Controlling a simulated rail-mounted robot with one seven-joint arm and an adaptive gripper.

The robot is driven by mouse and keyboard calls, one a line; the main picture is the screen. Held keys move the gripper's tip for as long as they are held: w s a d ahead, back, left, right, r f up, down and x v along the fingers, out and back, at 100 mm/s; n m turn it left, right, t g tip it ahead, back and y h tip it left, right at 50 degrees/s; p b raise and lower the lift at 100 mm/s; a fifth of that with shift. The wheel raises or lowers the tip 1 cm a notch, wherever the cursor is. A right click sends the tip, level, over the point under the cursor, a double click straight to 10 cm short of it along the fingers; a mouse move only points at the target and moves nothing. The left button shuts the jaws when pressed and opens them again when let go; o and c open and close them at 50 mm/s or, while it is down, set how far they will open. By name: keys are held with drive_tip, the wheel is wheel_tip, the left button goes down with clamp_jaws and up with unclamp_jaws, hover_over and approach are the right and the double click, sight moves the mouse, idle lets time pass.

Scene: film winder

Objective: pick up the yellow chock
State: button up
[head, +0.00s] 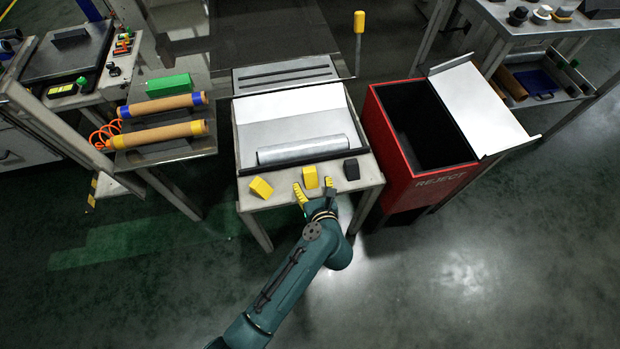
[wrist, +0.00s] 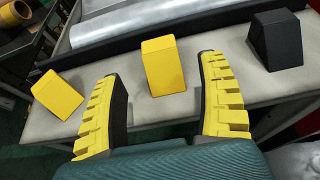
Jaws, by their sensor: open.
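Two yellow chocks lie on the front ledge of the grey table. One yellow chock (head: 310,177) is at the middle; in the wrist view this chock (wrist: 163,66) stands just beyond and between my fingertips. The other yellow chock (head: 261,187) is to the left; it also shows in the wrist view (wrist: 58,94), outside my left finger. My gripper (head: 315,188) is open and empty at the table's front edge, with its yellow ribbed fingers (wrist: 157,68) spread and pointing at the middle chock. I cannot tell whether a finger touches it.
A black chock (head: 351,169) sits to the right on the same ledge (head: 285,196). Behind the chocks a silver roll (head: 308,149) lies in a tray with a dark front lip. A red reject bin (head: 400,185) stands close on the right, and a side table with two brown rolls (head: 160,132) on the left.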

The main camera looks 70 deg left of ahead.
sight(311, 178)
drive_tip(key=b+x, duration=0.2)
drive_tip(key=x, duration=0.2)
drive_tip(key=shift+w+a, duration=0.1)
drive_tip(key=shift+a, duration=0.05)
drive_tip(key=shift+c, duration=0.4)
drive_tip(key=c, duration=1.2)
